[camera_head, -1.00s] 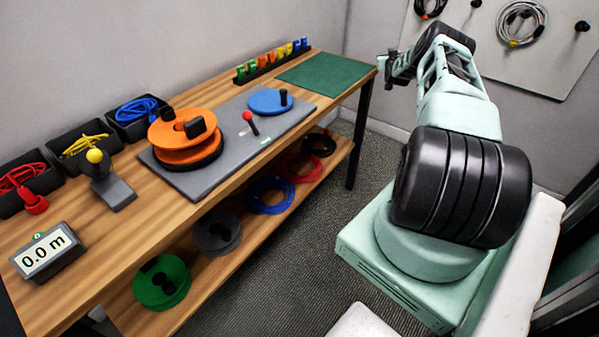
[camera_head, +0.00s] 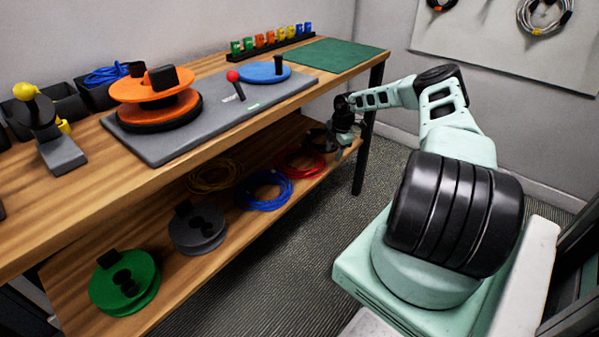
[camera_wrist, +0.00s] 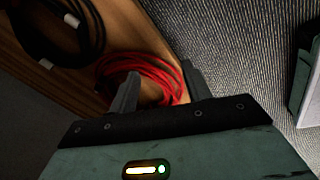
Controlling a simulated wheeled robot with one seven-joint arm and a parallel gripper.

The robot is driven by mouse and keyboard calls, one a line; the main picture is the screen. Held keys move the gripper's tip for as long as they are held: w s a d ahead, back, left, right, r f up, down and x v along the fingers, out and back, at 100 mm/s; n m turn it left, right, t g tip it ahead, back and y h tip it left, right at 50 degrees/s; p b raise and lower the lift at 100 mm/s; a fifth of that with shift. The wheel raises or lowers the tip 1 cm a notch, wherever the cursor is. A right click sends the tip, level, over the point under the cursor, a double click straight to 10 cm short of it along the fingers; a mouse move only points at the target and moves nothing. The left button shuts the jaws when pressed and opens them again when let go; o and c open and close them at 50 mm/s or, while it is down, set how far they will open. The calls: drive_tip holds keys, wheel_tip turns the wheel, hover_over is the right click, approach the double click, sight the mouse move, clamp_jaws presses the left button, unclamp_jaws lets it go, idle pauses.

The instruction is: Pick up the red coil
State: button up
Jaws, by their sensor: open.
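The red coil (camera_head: 301,163) lies on the lower wooden shelf under the bench, between the blue coil and the black coil. In the wrist view the red coil (camera_wrist: 150,72) shows beyond and between my two fingers. My gripper (camera_head: 345,145) is beside the shelf's right end, near the black coil. In the wrist view my gripper (camera_wrist: 160,90) is open and nothing is held between the fingers. The fingers hide parts of the red coil, and I cannot tell how high they are above it.
A blue coil (camera_head: 264,190) and a yellow coil (camera_head: 215,175) lie left of the red coil. A black coil (camera_wrist: 60,30) is close by it. The upper bench (camera_head: 100,185) overhangs the shelf, and a dark bench leg (camera_head: 368,130) stands behind my gripper.

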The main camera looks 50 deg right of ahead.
sight(304, 171)
drive_tip(key=w+a+m+y, duration=0.1)
drive_tip(key=a, duration=0.1)
drive_tip(key=w+a+m+y+b, duration=0.1)
drive_tip(key=a, duration=0.2)
drive_tip(key=w+a+m+y, duration=0.1)
drive_tip(key=a+m, duration=0.1)
drive_tip(key=shift+a+r+t, duration=0.2)
drive_tip(key=shift+a+t, duration=0.15)
drive_tip(key=shift+t, duration=0.05)
drive_tip(key=shift+w+a+f+b, duration=0.25)
drive_tip(key=shift+a+f+b, duration=0.25)
drive_tip(key=shift+f, duration=0.15)
drive_tip(key=b+x, duration=0.2)
drive_tip(key=x, duration=0.3)
drive_tip(key=shift+w+a+f, duration=0.15)
drive_tip(key=shift+w+f, duration=0.05)
drive_tip(key=shift+f, duration=0.05)
drive_tip(key=shift+c, duration=0.3)
drive_tip(key=shift+r, duration=0.1)
clamp_jaws()
